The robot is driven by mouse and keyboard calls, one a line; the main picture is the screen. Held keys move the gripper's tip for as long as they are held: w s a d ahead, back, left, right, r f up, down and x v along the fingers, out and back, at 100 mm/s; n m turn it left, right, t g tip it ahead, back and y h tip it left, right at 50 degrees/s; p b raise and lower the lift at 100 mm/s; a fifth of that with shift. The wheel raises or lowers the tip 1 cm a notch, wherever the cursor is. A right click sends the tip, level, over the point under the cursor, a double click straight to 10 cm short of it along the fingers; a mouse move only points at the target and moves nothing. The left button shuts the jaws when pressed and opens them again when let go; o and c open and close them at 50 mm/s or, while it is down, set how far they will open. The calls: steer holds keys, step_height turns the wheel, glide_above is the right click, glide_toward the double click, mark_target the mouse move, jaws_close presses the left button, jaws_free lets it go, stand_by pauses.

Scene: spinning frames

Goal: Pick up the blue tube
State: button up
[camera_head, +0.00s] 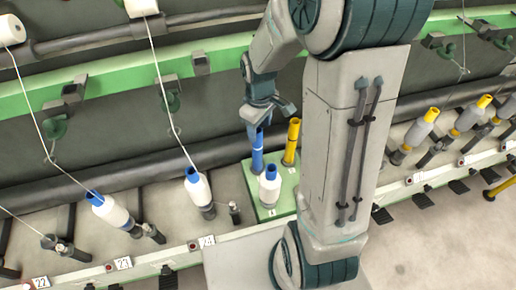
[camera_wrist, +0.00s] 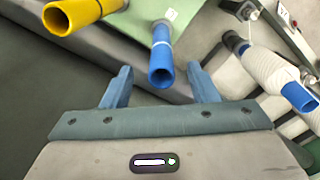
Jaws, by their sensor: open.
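A bare blue tube (camera_head: 257,152) stands upright on the green stand (camera_head: 262,214) in the head view. In the wrist view the blue tube (camera_wrist: 161,58) points its open end toward the camera, between and a little beyond the fingertips. My gripper (camera_head: 266,112) is above the blue tube in the head view. In the wrist view my gripper (camera_wrist: 160,75) has its two blue fingers apart, one on each side of the tube's line, with nothing held. I cannot tell whether the fingers reach around the tube's top.
A yellow tube (camera_head: 292,142) stands right beside the blue one and also shows in the wrist view (camera_wrist: 78,14). A white bobbin with a blue top (camera_head: 270,186) is in front on the same stand. Bobbins on spindles (camera_head: 198,188) line the frame, with threads running up.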

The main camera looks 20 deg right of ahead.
glide_above(257, 151)
steer(key=w, duration=0.2)
steer(key=shift+s+d+f+p, duration=0.1)
steer(key=shift+d+f+p, duration=0.1)
steer(key=shift+f, duration=1.05)
steer(key=shift+s+d+f+p, duration=0.1)
steer(key=shift+f+p, duration=0.05)
steer(key=shift+f, duration=1.05)
jaws_close()
